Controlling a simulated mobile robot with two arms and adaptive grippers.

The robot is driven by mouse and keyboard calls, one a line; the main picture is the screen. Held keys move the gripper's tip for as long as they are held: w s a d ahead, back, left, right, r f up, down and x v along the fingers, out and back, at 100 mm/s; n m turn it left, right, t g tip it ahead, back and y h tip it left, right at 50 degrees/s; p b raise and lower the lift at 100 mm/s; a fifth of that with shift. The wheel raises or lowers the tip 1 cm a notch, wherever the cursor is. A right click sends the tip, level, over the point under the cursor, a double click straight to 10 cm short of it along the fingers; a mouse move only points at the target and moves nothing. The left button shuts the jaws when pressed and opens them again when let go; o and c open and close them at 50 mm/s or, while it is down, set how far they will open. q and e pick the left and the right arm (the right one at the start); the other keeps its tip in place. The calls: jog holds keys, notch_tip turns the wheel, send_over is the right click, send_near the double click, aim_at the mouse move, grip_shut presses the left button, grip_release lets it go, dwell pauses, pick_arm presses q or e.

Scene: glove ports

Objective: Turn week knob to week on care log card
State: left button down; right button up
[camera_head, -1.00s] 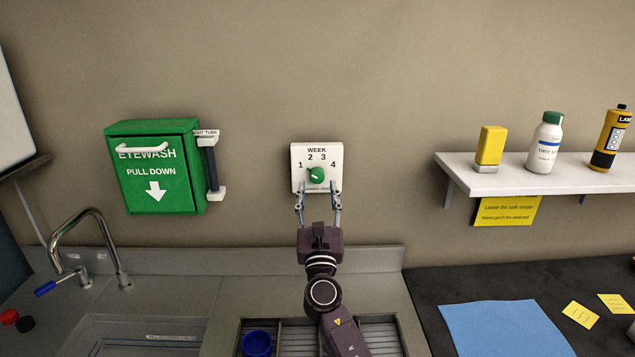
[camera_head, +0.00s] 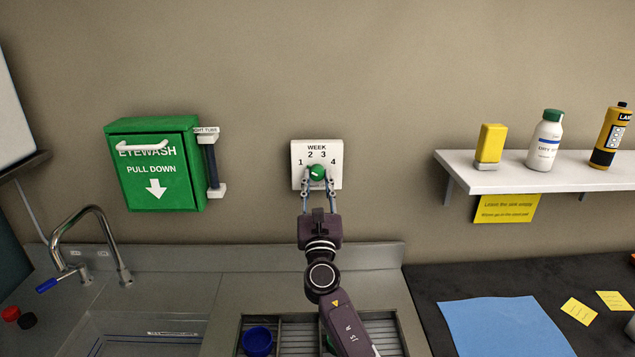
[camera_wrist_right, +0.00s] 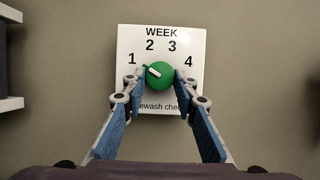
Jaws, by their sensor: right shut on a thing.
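The week knob (camera_head: 317,173) is a round green knob with a white pointer mark, on a white wall plate (camera_head: 299,150) printed WEEK with numbers 1 to 4. In the right wrist view the knob (camera_wrist_right: 160,75) has its pointer toward the upper left, near 1. My right gripper (camera_head: 318,180) is shut on the knob, with one finger at each side; its fingers (camera_wrist_right: 160,86) also show in the right wrist view. No care log card can be made out clearly. My left gripper is not in view.
A green eyewash box (camera_head: 155,165) with a light tube (camera_head: 212,165) is on the wall at left. A white shelf (camera_head: 560,180) at right carries a yellow block, a bottle and a yellow-black device. A sink and blue cup (camera_head: 257,341) are below.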

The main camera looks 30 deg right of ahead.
jog(key=shift+m, duration=0.3)
jog(key=m+g+h+b, duration=0.1)
jog(key=m, duration=0.1)
jog(key=m+g+h+b, duration=0.1)
jog(key=m+b, duration=0.1)
jog(key=shift+w+a+f+m, duration=0.1)
jog(key=shift+a+f+m, duration=0.1)
jog(key=shift+m, duration=0.1)
jog(key=m+g+h+b, duration=0.1)
jog(key=m, duration=0.2)
jog(key=m+g+b, duration=0.1)
jog(key=m+b, duration=0.1)
jog(key=m, duration=0.1)
jog(key=shift+w+a+r+g+h, duration=0.1)
jog(key=shift+a+r+g+h, duration=0.1)
jog(key=shift+g+h, duration=0.15)
jog(key=m+g+b, duration=0.1)
jog(key=m, duration=0.1)
jog(key=m+g, duration=0.1)
jog(key=m, duration=0.1)
jog(key=shift+w+r+m+h+b, duration=0.15)
jog(key=shift+m+h+b, duration=0.1)
jog(key=shift+m+b, duration=0.15)
jog(key=shift+a+r+m+g, duration=0.15)
jog(key=shift+m+g, duration=0.7)
jog(key=shift+m, duration=1.25)
jog(key=shift+y, duration=0.4)
jog(key=o, duration=1.2)
jog(key=shift+r, duration=0.1)
jog(key=shift+c, duration=0.2)
